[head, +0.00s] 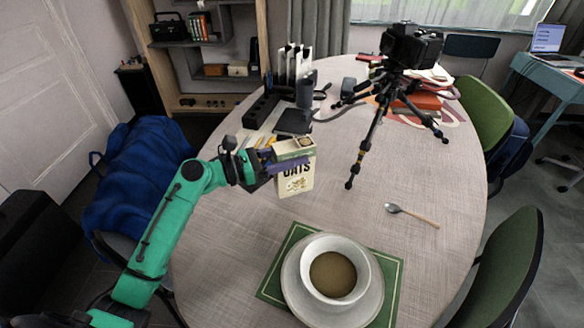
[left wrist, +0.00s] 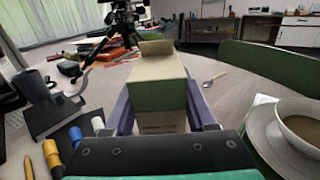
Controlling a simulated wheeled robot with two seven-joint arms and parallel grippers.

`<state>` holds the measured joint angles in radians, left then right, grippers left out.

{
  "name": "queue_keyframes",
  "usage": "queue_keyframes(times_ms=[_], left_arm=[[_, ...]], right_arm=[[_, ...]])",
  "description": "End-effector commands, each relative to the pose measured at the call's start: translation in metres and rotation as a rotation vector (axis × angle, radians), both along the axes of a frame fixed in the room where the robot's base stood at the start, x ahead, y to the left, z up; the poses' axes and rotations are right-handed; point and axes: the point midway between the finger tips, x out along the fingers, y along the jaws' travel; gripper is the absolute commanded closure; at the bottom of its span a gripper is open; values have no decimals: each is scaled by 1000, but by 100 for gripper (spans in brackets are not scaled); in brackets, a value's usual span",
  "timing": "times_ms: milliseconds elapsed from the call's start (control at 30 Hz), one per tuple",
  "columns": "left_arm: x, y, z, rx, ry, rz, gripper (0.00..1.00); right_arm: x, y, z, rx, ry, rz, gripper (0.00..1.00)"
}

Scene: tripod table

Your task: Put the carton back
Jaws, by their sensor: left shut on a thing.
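The oats carton (head: 296,180) is a cream and green box with "OATS" on its front. My left gripper (head: 274,168) is shut on it from the left, over the table (head: 340,205). In the left wrist view the carton (left wrist: 158,88) stands between the two fingers of the left gripper (left wrist: 160,112), with a flap raised at its top. Whether its base touches the table is hard to tell. My right gripper is not in view.
A bowl (head: 334,242) of brown food sits on a plate on a green mat (head: 272,277) at the front. A spoon (head: 411,215) lies to the right. A tripod with a camera (head: 408,47) stands behind. A black organizer (head: 262,108) and markers are at the back left.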

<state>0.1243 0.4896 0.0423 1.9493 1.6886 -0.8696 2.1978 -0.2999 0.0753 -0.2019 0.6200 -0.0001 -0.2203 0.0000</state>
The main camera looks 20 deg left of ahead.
Motion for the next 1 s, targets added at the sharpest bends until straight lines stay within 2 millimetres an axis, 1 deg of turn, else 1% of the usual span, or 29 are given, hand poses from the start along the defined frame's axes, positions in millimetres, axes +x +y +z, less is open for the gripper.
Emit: queue_keyframes(times_ms=[33, 100, 167, 333, 367, 400, 433, 767, 867, 967, 1000], left_arm=[[0, 0, -14, -3, 4, 0, 100], [0, 0, -26, -2, 2, 0, 100], [0, 0, -30, -2, 1, 0, 100], [0, 0, -30, 0, 0, -1, 100], [0, 0, -31, 1, 2, -1, 36], [0, 0, -31, 1, 2, -1, 21], [0, 0, -31, 1, 2, -1, 14], [-1, 1, -30, 1, 2, -1, 14], [-6, 9, -32, 3, 3, 2, 14], [-18, 24, -32, 3, 2, 1, 14], [-23, 32, -33, 3, 4, 2, 14]], right_arm=[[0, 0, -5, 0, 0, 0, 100], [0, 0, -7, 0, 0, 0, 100], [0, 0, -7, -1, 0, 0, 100], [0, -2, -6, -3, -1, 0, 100], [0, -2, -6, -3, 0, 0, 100], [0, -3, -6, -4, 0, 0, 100], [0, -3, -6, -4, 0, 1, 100], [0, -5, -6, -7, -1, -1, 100], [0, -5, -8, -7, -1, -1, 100], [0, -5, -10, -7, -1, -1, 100], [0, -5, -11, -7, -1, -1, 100]])
